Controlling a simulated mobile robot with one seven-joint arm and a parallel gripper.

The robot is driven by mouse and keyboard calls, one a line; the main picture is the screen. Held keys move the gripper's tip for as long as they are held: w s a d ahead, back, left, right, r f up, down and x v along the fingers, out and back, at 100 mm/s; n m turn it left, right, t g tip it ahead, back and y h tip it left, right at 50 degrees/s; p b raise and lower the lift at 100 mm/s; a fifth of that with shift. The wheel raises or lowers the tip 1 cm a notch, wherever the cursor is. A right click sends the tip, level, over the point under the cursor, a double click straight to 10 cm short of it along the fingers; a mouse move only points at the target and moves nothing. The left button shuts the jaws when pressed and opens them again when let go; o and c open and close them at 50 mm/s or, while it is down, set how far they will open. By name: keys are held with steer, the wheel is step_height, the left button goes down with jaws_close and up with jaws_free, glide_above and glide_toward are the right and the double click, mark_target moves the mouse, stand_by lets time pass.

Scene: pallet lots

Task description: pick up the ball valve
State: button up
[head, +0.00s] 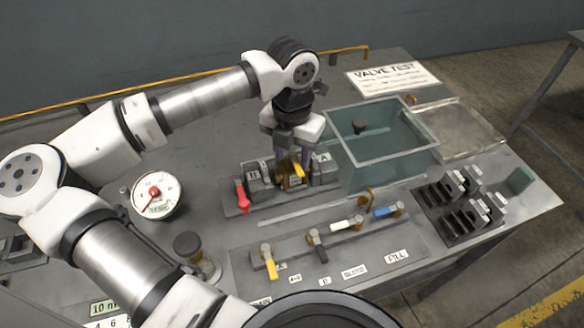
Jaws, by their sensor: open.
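The ball valve (292,182) looks like a small brass body with a yellow lever. It sits in the middle of the table, between the grey blocks of a test fixture (324,180) labelled A and B. My gripper (293,162) points down at the valve from above. Its fingers are open and come down around the valve's upper part. I cannot tell whether they touch it. The gripper partly hides the back of the valve.
A red lever (242,196) stands at the fixture's left end. A clear-walled tank (388,155) is at right behind it. A panel with several levers (330,248) lies in front. A round gauge (156,195) is at left. A black rack (462,208) stands at right.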

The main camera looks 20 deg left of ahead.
steer(key=shift+c, duration=0.3)
jaws_close()
steer(key=shift+d, duration=0.1)
stand_by(1.0)
